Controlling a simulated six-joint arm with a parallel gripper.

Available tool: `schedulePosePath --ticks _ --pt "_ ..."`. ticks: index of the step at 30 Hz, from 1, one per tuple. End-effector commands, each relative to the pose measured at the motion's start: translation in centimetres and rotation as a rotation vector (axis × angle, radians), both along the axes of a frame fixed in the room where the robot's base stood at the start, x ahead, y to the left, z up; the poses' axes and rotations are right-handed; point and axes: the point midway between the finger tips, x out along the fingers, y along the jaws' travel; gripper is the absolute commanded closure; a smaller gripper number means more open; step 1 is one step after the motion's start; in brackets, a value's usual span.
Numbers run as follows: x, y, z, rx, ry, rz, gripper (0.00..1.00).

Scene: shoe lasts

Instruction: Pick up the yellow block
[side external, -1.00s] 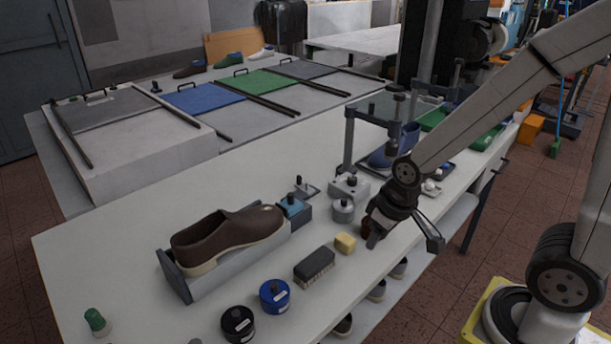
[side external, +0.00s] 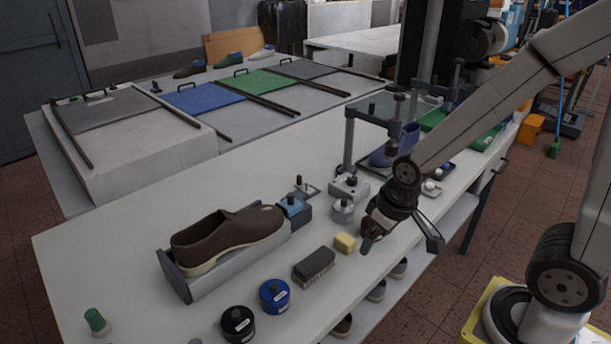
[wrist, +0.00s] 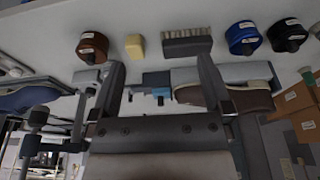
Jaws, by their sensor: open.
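The yellow block (side external: 345,243) lies on the white workbench beside a dark brush, and also shows at the top of the wrist view (wrist: 135,46). My gripper (side external: 403,245) is open, with its fingers spread and empty. In the side view it is just right of the block, with its left finger close to it; I cannot tell the exact gap. In the wrist view, the block appears beyond the fingertips of my gripper (wrist: 161,68), nearer the left finger. No finger is around the block.
The brush (side external: 314,266) stands left of the block, with a blue jar (side external: 275,296) and a black jar (side external: 238,324) farther left. A brown jar (wrist: 91,46) is beside the block. A brown shoe (side external: 225,236) sits on a grey stand behind.

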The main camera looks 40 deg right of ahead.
Motion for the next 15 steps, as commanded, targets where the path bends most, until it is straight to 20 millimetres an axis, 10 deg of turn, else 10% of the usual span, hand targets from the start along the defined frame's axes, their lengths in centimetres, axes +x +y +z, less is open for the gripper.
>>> schedulePosePath --ticks 15 --pt "1.4 -0.5 -0.3 0.028 0.021 -0.141 0.00"
